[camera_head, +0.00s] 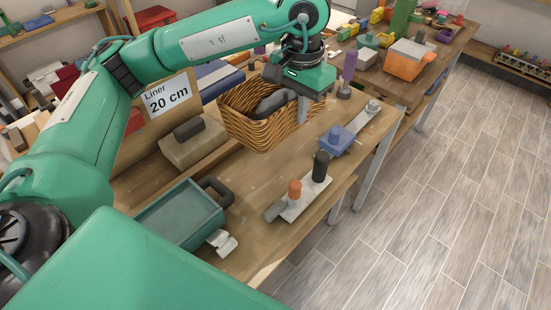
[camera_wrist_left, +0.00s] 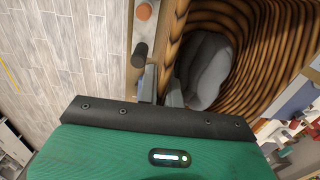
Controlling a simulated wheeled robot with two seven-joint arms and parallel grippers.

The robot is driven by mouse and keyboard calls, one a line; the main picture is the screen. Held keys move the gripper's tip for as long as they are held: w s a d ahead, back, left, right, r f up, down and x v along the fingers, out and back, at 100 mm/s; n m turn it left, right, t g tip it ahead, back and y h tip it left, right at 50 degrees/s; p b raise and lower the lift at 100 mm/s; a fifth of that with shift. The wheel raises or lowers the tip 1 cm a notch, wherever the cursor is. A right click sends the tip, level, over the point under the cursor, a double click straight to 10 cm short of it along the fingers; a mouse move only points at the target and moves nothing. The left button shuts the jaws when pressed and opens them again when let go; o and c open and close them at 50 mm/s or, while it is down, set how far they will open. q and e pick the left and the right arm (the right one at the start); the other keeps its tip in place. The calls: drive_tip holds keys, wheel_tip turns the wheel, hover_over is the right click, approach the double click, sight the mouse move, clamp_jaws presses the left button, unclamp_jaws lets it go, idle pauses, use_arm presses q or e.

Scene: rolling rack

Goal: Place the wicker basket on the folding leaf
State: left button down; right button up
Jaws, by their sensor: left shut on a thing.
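The wicker basket (camera_head: 262,134) is brown and woven, with a dark grey soft-looking thing (camera_head: 275,101) inside. It is over the middle of the wooden bench (camera_head: 265,190); I cannot tell whether it touches the top. My left gripper (camera_head: 305,103) is shut on the basket's right-hand wall from above. In the left wrist view the fingers (camera_wrist_left: 163,88) grip the rim, and the basket's inside (camera_wrist_left: 255,25) opens to the right. I cannot tell which surface is the folding leaf. My right gripper is not in view.
A plate with orange and black knobs (camera_head: 305,198), a blue clamp-like piece (camera_head: 338,139) and a purple-handled tool (camera_head: 348,75) stand near the basket. A teal tray (camera_head: 180,215) and a tan block (camera_head: 193,145) lie to the left. Open floor (camera_head: 450,210) is at right.

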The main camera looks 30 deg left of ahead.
sight(297, 127)
use_arm(q)
drive_tip(key=shift+s+d+r, duration=0.1)
drive_tip(key=shift+s+r, duration=0.05)
wheel_tip(297, 127, down, 7)
drive_tip(key=shift+f+p, duration=0.2)
drive_tip(key=shift+p, duration=0.95)
wheel_tip(297, 127, down, 9)
drive_tip(key=shift+f+p, duration=0.1)
drive_tip(key=shift+p, duration=1.05)
wheel_tip(297, 127, down, 3)
drive_tip(key=shift+f, duration=0.1)
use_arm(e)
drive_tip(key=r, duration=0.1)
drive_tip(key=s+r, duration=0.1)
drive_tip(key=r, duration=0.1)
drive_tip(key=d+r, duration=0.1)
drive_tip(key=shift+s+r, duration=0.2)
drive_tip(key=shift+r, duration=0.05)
use_arm(q)
drive_tip(key=c, duration=1.6)
unclamp_jaws()
drive_tip(key=shift+o, duration=0.2)
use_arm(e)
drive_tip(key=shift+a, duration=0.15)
